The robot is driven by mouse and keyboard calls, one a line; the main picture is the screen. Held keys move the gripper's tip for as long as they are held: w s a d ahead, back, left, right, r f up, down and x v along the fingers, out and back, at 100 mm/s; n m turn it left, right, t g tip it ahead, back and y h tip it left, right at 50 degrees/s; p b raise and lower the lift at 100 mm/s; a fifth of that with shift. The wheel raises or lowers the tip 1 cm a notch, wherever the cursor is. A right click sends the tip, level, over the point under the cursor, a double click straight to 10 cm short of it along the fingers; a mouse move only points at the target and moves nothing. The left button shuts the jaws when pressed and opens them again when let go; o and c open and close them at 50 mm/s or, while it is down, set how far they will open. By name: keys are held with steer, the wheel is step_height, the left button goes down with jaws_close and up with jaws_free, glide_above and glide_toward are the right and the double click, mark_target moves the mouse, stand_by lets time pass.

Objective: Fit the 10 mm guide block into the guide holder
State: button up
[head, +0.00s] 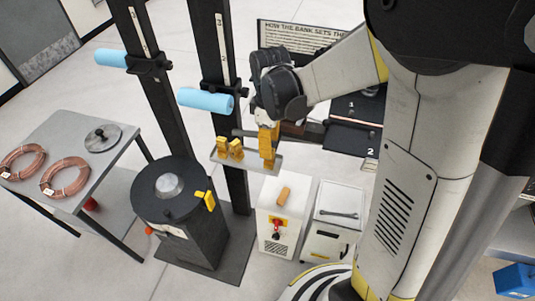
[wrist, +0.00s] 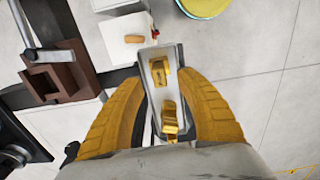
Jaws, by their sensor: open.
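Two yellow guide blocks stand on a narrow grey tray (head: 262,160). In the head view, the left block (head: 222,146) and the right block (head: 236,150) are on the tray's left part. In the wrist view, one block (wrist: 160,80) and another (wrist: 170,118) lie between my fingers. Their size marks are unreadable. My gripper (head: 268,160) points down over the tray's right part, its yellow fingers apart and empty. The wrist view shows my gripper (wrist: 161,98) with fingers on either side of the tray. A brown block with a square opening (wrist: 68,82), possibly the guide holder, is at left.
Dark posts carry blue rollers (head: 206,100). A black drum (head: 180,225) stands left of the tray. A white box (head: 283,215) stands below it. A grey table (head: 75,145) holds copper coils. A dark bench (head: 350,135) is behind my gripper.

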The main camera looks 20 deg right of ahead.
step_height(320, 180, down, 6)
steer(key=shift+w+r+b, duration=0.1)
steer(key=shift+r+b, duration=0.15)
steer(key=shift+b, duration=0.1)
jaws_close()
